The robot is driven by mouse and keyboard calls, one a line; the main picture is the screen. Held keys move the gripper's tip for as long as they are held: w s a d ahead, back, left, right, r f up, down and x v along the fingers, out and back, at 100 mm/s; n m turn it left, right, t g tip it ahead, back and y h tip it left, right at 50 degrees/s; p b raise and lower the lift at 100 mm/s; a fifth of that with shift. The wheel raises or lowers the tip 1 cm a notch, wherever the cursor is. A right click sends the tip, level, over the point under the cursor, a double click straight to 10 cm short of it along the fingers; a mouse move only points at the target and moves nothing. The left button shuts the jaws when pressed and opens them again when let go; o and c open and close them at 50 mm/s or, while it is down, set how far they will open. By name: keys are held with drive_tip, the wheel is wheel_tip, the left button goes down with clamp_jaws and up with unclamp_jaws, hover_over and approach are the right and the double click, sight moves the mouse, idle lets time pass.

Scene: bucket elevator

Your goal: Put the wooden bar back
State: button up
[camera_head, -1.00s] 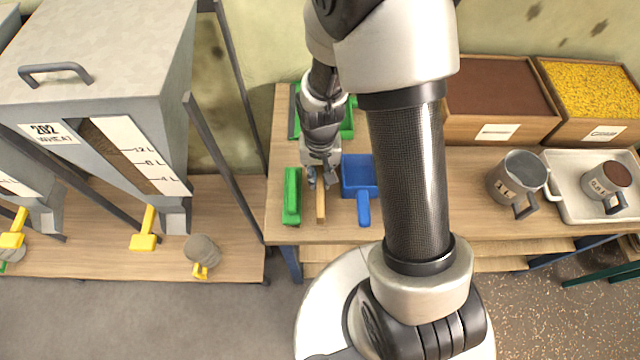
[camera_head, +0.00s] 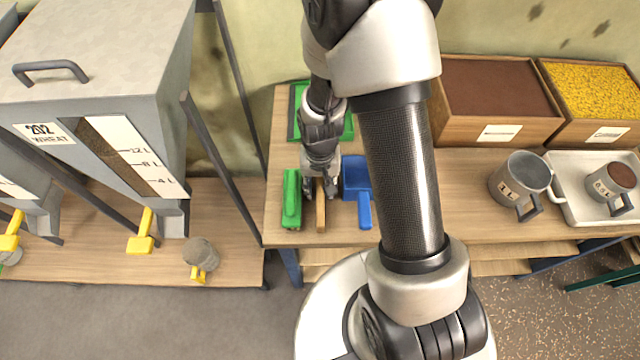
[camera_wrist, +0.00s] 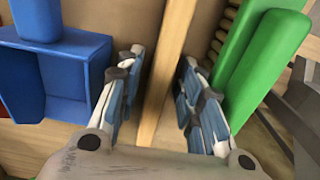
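The wooden bar (camera_head: 320,212) lies on the wooden table between a green brush (camera_head: 291,200) and a blue dustpan or scoop (camera_head: 358,181). My gripper (camera_head: 320,195) is over the bar's far part, pointing down. In the wrist view the bar (camera_wrist: 168,70) runs between the two fingers of my gripper (camera_wrist: 160,95). The fingers stand apart with a visible gap on each side of the bar. The bar's far end is hidden under the gripper in the head view.
The green brush (camera_wrist: 260,65) and the blue scoop (camera_wrist: 70,75) lie close on either side of the fingers. A green tray (camera_head: 347,128) is behind. A grey mug (camera_head: 520,180), a white tray (camera_head: 565,212) and grain boxes (camera_head: 490,100) stand to the right.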

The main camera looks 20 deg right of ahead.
wheel_tip(320, 180, up, 12)
drive_tip(key=p, duration=0.5)
wheel_tip(320, 180, up, 8)
drive_tip(key=t, duration=0.1)
hover_over(320, 185)
drive_tip(key=s+r+n+t, duration=0.3)
drive_tip(key=s+r, duration=1.2)
drive_tip(key=r, duration=0.1)
drive_tip(key=shift+r+n+t, duration=0.15)
drive_tip(key=shift+n+t, duration=0.15)
